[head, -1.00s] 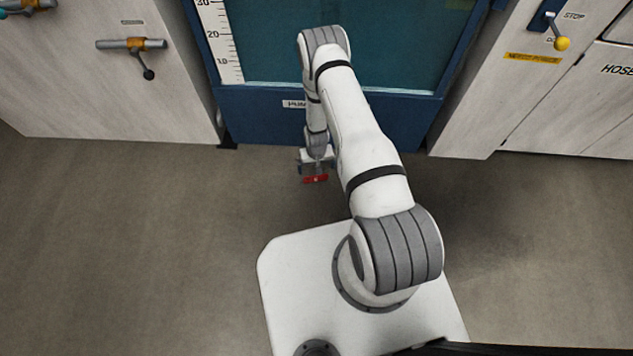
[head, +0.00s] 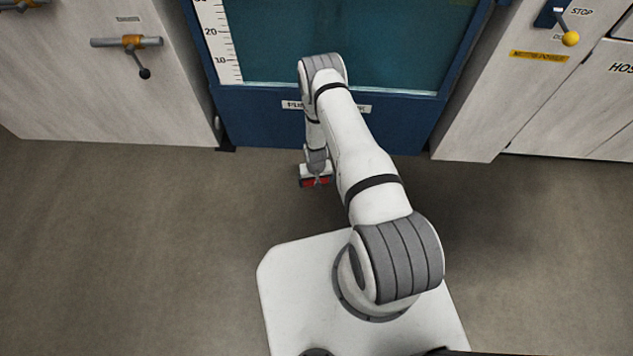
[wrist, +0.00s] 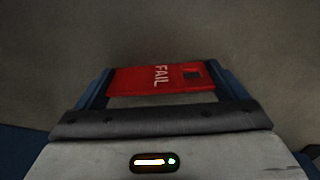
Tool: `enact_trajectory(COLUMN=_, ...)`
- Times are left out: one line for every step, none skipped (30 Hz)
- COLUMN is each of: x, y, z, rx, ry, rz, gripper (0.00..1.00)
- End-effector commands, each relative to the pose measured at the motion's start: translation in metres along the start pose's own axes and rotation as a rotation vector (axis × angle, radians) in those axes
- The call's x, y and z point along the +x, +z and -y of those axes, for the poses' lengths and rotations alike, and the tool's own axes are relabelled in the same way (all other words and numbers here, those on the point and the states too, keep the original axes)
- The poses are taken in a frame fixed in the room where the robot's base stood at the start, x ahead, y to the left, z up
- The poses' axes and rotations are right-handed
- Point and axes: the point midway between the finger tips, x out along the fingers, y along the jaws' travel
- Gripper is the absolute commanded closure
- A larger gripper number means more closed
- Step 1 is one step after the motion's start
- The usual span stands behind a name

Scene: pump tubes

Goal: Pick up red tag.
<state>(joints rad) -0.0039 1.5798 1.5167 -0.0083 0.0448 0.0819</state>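The red tag (wrist: 160,79) bears the word FAIL and has a small dark slot near its right end. It lies flat across the space between the two blue fingers of my gripper (wrist: 166,82) in the wrist view. The fingers stand wide apart, one at each end of the tag, and look open. I cannot tell whether either finger touches it. In the head view the red tag (head: 316,183) shows small at my gripper (head: 316,180), above or on the floor, partly covered by the gripper.
The blue-framed tank (head: 330,120) stands just beyond my gripper. Pale cabinets with a valve handle (head: 128,42) at left and a yellow-knobbed lever (head: 569,38) at right flank it. The brown floor (head: 130,230) around is clear.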

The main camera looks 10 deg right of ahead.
Motion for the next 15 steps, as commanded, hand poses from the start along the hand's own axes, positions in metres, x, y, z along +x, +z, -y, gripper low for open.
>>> enact_trajectory(x=-0.0001, y=0.0001, z=0.0, rx=0.0, ry=0.0, rz=0.0, gripper=0.12)
enact_trajectory(x=-0.0001, y=0.0001, z=0.0, rx=0.0, ry=0.0, rz=0.0, gripper=0.15)
enact_trajectory(x=-0.0001, y=0.0001, z=0.0, rx=0.0, ry=0.0, rz=0.0, gripper=0.18)
enact_trajectory(x=-0.0001, y=0.0001, z=0.0, rx=0.0, ry=0.0, rz=0.0, gripper=0.2)
enact_trajectory(x=-0.0001, y=0.0001, z=0.0, rx=0.0, ry=0.0, rz=0.0, gripper=0.23)
enact_trajectory(x=-0.0001, y=0.0001, z=0.0, rx=0.0, ry=0.0, rz=0.0, gripper=0.26)
enact_trajectory(x=-0.0001, y=0.0001, z=0.0, rx=0.0, ry=0.0, rz=0.0, gripper=0.29)
enact_trajectory(x=-0.0001, y=0.0001, z=0.0, rx=0.0, ry=0.0, rz=0.0, gripper=0.31)
enact_trajectory(x=-0.0002, y=0.0001, z=0.0, rx=0.0, ry=0.0, rz=0.0, gripper=0.34)
enact_trajectory(x=-0.0002, y=0.0001, z=0.0, rx=0.0, ry=0.0, rz=0.0, gripper=0.35)
enact_trajectory(x=-0.0002, y=0.0001, z=0.0, rx=0.0, ry=0.0, rz=0.0, gripper=0.35)
enact_trajectory(x=-0.0002, y=0.0001, z=0.0, rx=0.0, ry=0.0, rz=0.0, gripper=0.35)
enact_trajectory(x=-0.0003, y=0.0001, z=0.0, rx=0.0, ry=0.0, rz=0.0, gripper=0.35)
enact_trajectory(x=-0.0008, y=0.0, z=0.0, rx=0.0, ry=0.0, rz=0.0, gripper=0.35)
enact_trajectory(x=-0.0026, y=0.0, z=0.0, rx=0.0, ry=0.0, rz=0.0, gripper=0.35)
